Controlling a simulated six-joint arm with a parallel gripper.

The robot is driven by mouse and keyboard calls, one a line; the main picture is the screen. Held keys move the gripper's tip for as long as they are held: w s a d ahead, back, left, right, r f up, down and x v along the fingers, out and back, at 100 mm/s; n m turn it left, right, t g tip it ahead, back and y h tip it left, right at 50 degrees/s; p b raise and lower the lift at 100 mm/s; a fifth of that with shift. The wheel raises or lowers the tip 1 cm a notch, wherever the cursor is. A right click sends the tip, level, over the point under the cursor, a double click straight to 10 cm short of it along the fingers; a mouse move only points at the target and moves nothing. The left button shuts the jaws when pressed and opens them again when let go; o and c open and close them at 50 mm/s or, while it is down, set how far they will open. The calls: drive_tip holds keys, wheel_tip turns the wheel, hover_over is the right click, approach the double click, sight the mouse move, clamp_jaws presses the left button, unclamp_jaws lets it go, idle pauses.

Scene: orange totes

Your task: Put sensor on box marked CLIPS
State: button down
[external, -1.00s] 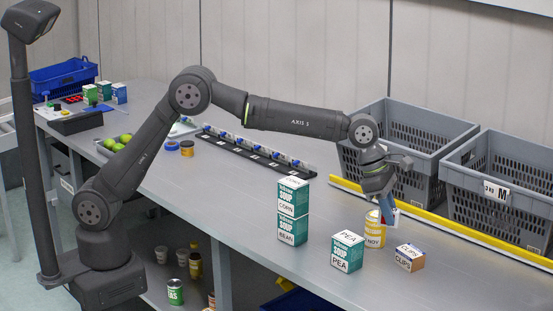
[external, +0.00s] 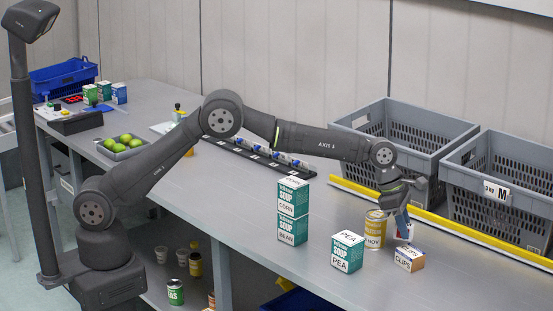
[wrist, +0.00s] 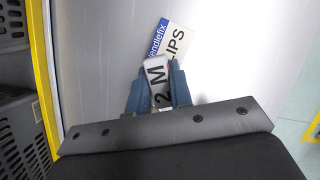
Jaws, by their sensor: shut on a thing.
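The box marked CLIPS (external: 409,262) is a small blue, white and orange-brown carton standing on the bench; its printed face also shows in the wrist view (wrist: 174,42). My gripper (external: 402,222) is over it, pointing down. The blue fingers (wrist: 152,88) are shut on the sensor (wrist: 156,77), a small pale piece with a "2 M" label. In the external view the sensor (external: 405,232) shows just above the box's top. The wrist view shows it overlapping the box. I cannot tell whether the two touch.
A yellow can (external: 375,230) stands close left of the box. A PEA box (external: 347,252) and stacked soup boxes (external: 292,212) stand further left. Grey totes (external: 400,150) and a yellow rail (external: 450,224) lie behind. The bench's front right is clear.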

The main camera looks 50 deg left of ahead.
drive_tip(key=shift+f, duration=1)
drive_tip(key=shift+f, duration=0.2)
drive_tip(key=c, duration=1.3)
unclamp_jaws()
drive_tip(key=shift+r, duration=0.1)
drive_tip(key=v, duration=1.2)
